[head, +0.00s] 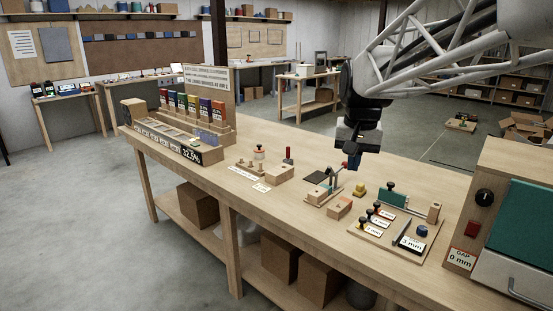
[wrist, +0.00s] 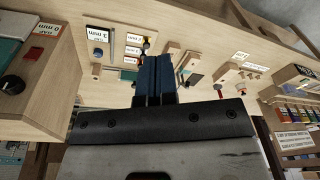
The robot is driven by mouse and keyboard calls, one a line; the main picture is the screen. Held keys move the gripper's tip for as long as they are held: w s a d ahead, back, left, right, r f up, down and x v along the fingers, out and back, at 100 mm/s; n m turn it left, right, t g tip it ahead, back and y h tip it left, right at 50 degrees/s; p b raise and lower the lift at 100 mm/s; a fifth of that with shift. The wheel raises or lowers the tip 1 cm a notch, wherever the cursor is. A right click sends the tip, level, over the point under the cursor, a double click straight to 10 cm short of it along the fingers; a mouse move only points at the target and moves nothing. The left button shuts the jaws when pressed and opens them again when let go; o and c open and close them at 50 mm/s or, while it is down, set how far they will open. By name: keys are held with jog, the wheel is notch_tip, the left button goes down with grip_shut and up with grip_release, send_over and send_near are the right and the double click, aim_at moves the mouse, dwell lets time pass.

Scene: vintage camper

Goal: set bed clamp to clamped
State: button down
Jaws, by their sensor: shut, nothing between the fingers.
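No readable label marks the bed clamp, so I cannot tell which fixture it is or its setting.
A wooden housing (head: 486,205) with a black dial and "0 mm" display stands at the right end. A yellow button block (head: 359,190) and wooden block (head: 340,208) stand near the lever. A pegged block (head: 258,170) and coloured sample rack (head: 195,110) stand left.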

jog(key=w+d+f+m+g, duration=0.1)
jog(key=w+d+m, duration=0.15)
jog(key=w, duration=1.45)
jog(key=w+d+m, duration=0.1)
jog(key=w+d, duration=0.3)
jog(key=w, duration=1.4)
jog(key=w+d+f+m, duration=0.1)
jog(key=w+d+f, duration=0.1)
jog(key=w, duration=0.4)
jog(key=w+d+f+m+g, duration=0.1)
jog(key=w+d+f, duration=0.1)
jog(key=w+f, duration=0.3)
jog(key=shift+w+y, duration=0.3)
jog(key=shift+w, duration=0.75)
jog(key=shift+d+f, duration=0.1)
jog(key=shift+f, duration=0.05)
send_over(331, 168)
jog(key=w+d, duration=0.3)
notch_tip(331, 168, down, 10)
jog(key=shift+a+f, duration=0.1)
jog(key=shift+a, duration=0.05)
jog(key=shift+s+a+f, duration=0.45)
jog(key=shift+s+a, duration=0.1)
jog(key=shift+a, duration=0.05)
jog(key=shift+s+a+f, duration=0.45)
jog(key=shift+f, duration=0.15)
jog(key=shift+a, duration=0.1)
